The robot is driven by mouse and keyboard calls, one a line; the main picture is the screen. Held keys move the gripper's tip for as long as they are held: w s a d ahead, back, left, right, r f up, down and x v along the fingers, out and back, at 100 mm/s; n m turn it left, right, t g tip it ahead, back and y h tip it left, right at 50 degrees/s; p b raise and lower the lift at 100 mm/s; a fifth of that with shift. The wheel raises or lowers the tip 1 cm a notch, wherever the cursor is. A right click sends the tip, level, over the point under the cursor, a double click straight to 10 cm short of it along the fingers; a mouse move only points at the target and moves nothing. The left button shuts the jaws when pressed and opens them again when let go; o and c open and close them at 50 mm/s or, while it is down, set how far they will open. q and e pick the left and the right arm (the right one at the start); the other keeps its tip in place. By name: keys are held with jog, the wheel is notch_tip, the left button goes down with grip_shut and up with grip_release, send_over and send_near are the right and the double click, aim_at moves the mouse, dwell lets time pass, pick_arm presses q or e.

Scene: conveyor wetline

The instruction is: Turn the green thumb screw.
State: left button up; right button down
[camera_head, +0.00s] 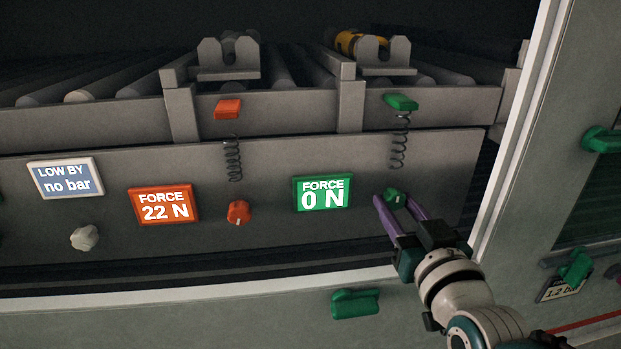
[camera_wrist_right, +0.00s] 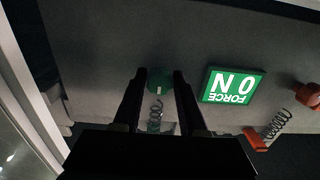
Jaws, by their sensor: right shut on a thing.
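The green thumb screw (camera_head: 394,197) sits on the grey panel below a coiled spring, right of a green sign reading FORCE 0 N (camera_head: 322,193). My right gripper (camera_head: 398,204) has its two purple fingers around the screw, shut on it. In the right wrist view the green screw (camera_wrist_right: 160,80) shows between the tips of the dark fingers (camera_wrist_right: 160,84), with a pale mark on its face. My left gripper is not in view.
An orange screw (camera_head: 238,212) and an orange sign reading FORCE 22 N (camera_head: 164,204) are to the left. A green block (camera_head: 401,102) tops the right spring (camera_head: 400,140). A white frame post (camera_head: 508,150) stands close on the right. A green handle (camera_head: 355,303) is below.

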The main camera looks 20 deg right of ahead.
jog(key=shift+r, duration=0.1)
dwell(0.3)
jog(key=shift+c, duration=2.2)
grip_release()
jog(key=shift+s, duration=0.1)
jog(key=shift+s+a, duration=0.1)
jog(key=shift+s, duration=0.2)
jog(key=p+v, duration=0.2)
jog(key=v, duration=0.7)
jog(key=shift+p, duration=0.35)
